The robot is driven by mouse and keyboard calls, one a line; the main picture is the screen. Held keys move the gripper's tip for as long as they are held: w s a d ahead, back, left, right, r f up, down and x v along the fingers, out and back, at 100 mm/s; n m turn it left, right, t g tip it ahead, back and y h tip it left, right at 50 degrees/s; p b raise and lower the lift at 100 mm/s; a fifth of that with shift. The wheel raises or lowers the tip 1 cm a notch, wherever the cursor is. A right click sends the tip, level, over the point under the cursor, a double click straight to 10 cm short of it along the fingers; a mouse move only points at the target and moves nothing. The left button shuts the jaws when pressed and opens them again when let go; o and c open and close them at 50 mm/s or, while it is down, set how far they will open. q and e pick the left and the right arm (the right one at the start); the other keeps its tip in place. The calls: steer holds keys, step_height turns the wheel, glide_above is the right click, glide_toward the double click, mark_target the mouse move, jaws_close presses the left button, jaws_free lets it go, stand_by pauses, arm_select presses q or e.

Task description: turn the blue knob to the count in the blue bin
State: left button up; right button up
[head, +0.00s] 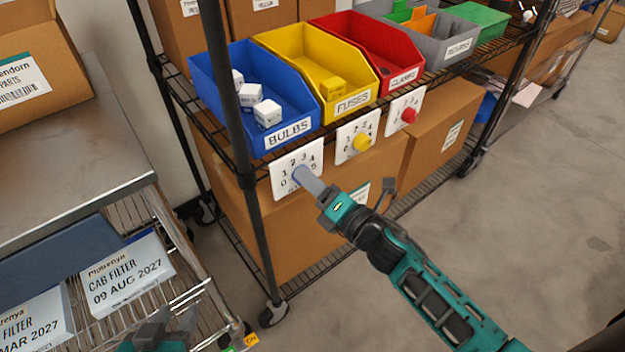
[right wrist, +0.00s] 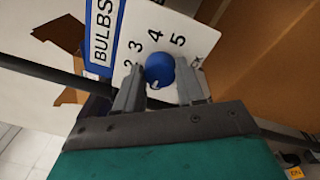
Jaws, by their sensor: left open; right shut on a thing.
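The blue bin (head: 230,108), labelled BULBS, stands on the rack shelf with three white boxes (head: 267,113) showing inside; the rack post crosses in front of it. Below hangs its white dial plate (head: 283,189), numbered around a blue knob (right wrist: 159,68). In the right wrist view 2, 3, 4 and 5 are readable. A small pale mark shows on the knob's lower edge; I cannot tell which number it faces. My right gripper (head: 301,175) is shut on the knob, with one finger on each side (right wrist: 158,90). My left gripper (head: 165,328) is open, partly in view at the bottom left.
A yellow FUSES bin (head: 295,68) and red CLAMPS bin (head: 385,40) stand beside it, with yellow (head: 362,142) and red (head: 408,115) knobs below. Cardboard boxes (head: 265,235) fill the lower shelf. A wire cart (head: 190,262) is at left. Floor at right is clear.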

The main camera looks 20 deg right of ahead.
arm_select(q)
steer(key=r+p, duration=0.1)
steer(key=p, duration=0.1)
steer(key=a+r+p, duration=0.1)
steer(key=p, duration=0.1)
steer(key=s+r+p, duration=0.1)
steer(key=r+p, duration=0.1)
steer(key=p, duration=0.1)
steer(key=shift+a, duration=0.4)
arm_select(e)
steer(key=m, duration=1)
steer(key=m+t+h, duration=0.1)
steer(key=m, duration=1)
steer(key=shift+s+a+f+h, duration=0.1)
steer(key=shift+a+f+h, duration=0.05)
steer(key=shift+h, duration=0.15)
arm_select(q)
steer(key=shift+a, duration=0.1)
arm_select(e)
steer(key=shift+m, duration=0.4)
arm_select(q)
steer(key=shift+r, duration=0.1)
arm_select(e)
steer(key=o, duration=1)
steer(key=shift+o, duration=0.2)
